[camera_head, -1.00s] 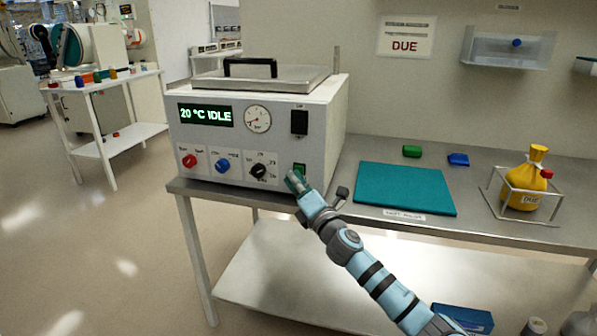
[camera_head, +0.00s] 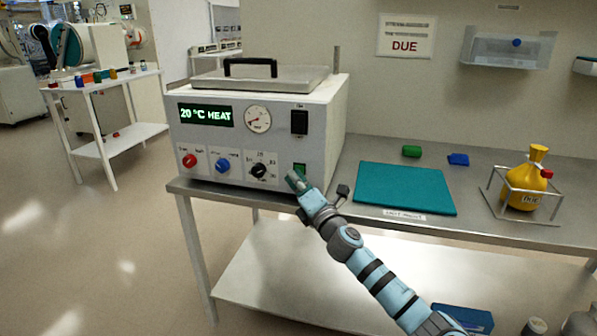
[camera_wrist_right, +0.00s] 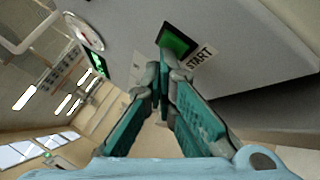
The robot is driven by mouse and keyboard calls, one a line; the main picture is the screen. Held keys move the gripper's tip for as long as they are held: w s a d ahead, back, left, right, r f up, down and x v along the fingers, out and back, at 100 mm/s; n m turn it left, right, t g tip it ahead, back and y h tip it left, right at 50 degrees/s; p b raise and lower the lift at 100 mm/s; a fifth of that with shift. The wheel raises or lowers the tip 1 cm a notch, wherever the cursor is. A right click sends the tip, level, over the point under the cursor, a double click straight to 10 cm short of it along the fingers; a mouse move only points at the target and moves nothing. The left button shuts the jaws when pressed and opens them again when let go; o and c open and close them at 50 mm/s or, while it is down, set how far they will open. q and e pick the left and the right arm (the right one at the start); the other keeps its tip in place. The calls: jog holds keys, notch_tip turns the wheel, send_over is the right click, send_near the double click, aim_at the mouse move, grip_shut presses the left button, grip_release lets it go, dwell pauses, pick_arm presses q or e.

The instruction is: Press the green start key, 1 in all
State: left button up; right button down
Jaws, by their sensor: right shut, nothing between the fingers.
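The grey machine (camera_head: 240,130) stands on the bench, with a display (camera_head: 206,115) that reads "20 °C HEAT". The green start key (camera_head: 299,168) is low on the right of its front panel. In the right wrist view the key (camera_wrist_right: 175,42) shows green in a dark frame, beside a "START" label (camera_wrist_right: 200,57). My right gripper (camera_head: 293,177) is shut and empty, its fingertips just in front of and below the key. In the right wrist view the fingertips (camera_wrist_right: 164,75) are close to the key's lower edge; I cannot tell whether they touch. My left gripper is not in view.
The panel also holds a red knob (camera_head: 189,161), a blue knob (camera_head: 222,165), a black dial (camera_head: 258,171) and a dark switch (camera_head: 299,122). A teal mat (camera_head: 405,188) lies to the right. A yellow bottle (camera_head: 526,180) stands in a wire holder (camera_head: 488,200).

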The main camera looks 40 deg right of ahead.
dwell(0.4)
jog(key=shift+s+a, duration=0.5)
jog(key=shift+a, duration=0.15)
jog(key=shift+a, duration=0.1)
jog(key=shift+s+a+p, duration=0.45)
jog(key=shift+s+a, duration=0.25)
jog(key=shift+a, duration=0.3)
jog(key=shift+s+a+p, duration=0.4)
jog(key=shift+s+a, duration=0.3)
jog(key=shift+a, duration=0.25)
